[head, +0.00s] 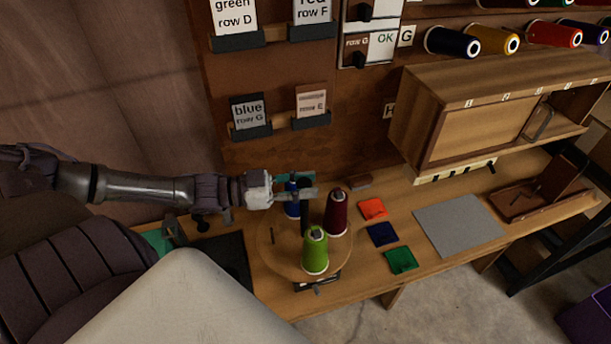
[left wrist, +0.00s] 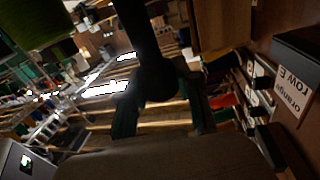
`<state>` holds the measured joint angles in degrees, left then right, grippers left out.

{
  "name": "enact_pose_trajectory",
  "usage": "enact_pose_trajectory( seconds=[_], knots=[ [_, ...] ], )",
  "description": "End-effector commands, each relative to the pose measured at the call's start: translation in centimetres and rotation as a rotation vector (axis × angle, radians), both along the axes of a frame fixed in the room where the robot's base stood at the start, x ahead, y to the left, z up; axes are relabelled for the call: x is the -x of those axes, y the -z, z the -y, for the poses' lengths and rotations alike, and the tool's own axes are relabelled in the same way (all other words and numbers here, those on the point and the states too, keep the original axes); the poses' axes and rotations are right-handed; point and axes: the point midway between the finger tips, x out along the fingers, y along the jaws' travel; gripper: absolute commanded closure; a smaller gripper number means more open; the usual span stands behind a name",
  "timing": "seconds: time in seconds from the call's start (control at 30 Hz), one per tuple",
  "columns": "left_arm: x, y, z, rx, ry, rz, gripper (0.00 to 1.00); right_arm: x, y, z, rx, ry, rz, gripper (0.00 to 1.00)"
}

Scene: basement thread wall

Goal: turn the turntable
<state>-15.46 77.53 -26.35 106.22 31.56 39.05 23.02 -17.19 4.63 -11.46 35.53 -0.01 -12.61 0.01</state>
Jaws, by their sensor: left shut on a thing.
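The turntable (head: 268,246) is a round wooden disc on the bench, seen in the head view. A green spool (head: 316,252), a dark red spool (head: 336,212) and a blue spool (head: 291,204) stand on it. A dark upright post (head: 305,220) rises among the spools. My left gripper (head: 308,194) reaches in from the left above the disc and is shut on the dark post. In the left wrist view the post (left wrist: 141,35) comes down between the fingers, and the green spool (left wrist: 38,22) shows at the upper left. My right gripper is not in view.
Orange (head: 373,209), blue (head: 382,234) and green (head: 402,260) squares lie right of the disc, beside a grey mat (head: 459,226). A wooden cabinet (head: 480,133) overhangs the bench at right. Card holders (head: 250,118) hang on the wall behind.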

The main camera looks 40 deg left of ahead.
Motion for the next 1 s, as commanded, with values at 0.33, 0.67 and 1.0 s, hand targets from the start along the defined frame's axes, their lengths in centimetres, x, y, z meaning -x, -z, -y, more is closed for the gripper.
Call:
enact_pose_trajectory(
  seconds=[0.33, 0.67, 1.0],
  knots=[
    [0.0, 0.0, 0.0, -0.002, 0.000, 0.001, 0.40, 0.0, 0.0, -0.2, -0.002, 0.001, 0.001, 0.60],
    [0.0, 0.0, 0.0, -0.001, 0.000, 0.000, 0.40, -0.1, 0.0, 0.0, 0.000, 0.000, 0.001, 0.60],
    [1.9, 0.3, -1.8, -0.006, 0.002, -0.009, 0.40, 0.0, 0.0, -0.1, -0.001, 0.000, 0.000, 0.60]
  ],
)
